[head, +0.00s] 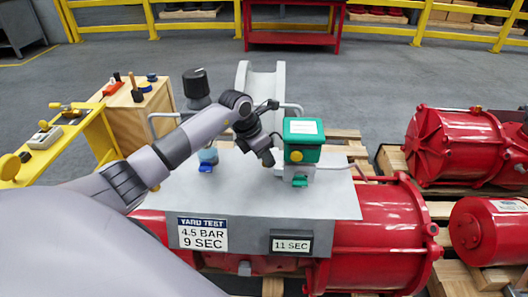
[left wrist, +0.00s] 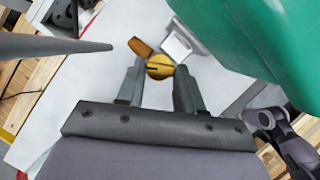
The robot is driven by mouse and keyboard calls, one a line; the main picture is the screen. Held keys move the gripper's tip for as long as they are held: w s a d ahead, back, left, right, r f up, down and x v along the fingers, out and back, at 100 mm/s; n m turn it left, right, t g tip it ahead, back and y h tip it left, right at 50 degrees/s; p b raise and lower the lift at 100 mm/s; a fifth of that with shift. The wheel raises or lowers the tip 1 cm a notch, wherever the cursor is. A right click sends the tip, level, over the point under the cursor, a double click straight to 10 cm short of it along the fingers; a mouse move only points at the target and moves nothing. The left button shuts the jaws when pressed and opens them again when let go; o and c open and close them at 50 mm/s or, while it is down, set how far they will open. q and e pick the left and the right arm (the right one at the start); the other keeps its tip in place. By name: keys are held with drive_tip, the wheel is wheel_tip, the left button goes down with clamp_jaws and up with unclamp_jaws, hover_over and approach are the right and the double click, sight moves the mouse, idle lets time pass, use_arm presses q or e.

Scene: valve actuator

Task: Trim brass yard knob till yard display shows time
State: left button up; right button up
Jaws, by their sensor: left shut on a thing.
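The brass knob (left wrist: 160,66), round with a dark slot, sits between the fingertips of my left gripper (left wrist: 159,76), which is shut on it. In the head view my left gripper (head: 267,156) reaches down just left of the green box (head: 303,138), and the held knob is hidden there. A yellow round part (head: 296,156) shows on the green box's front; I cannot tell whether it is the same knob. The yard display (head: 291,245) reads 11 SEC. The sign (head: 203,234) reads YARD TEST, 4.5 BAR, 9 SEC.
The green box stands on a grey plate (head: 340,200) above a red actuator (head: 380,255). An orange-brown part (left wrist: 139,46) is close beside the knob. A yellow bench (head: 75,145) and wooden box (head: 140,115) stand left; other red actuators (head: 455,150) lie right.

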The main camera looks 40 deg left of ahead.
use_arm(q)
drive_tip(key=shift+n+y+p, duration=0.3)
drive_tip(key=shift+n+p, duration=0.1)
drive_tip(key=shift+n, duration=0.6)
drive_tip(key=shift+d+n, duration=0.1)
drive_tip(key=shift+n, duration=0.2)
drive_tip(key=o, duration=1)
drive_tip(key=shift+o, duration=0.2)
drive_tip(key=shift+r, duration=0.1)
drive_tip(key=shift+s+r, duration=0.2)
drive_tip(key=shift+r, duration=0.1)
drive_tip(key=v, duration=0.6)
drive_tip(key=shift+s, duration=0.2)
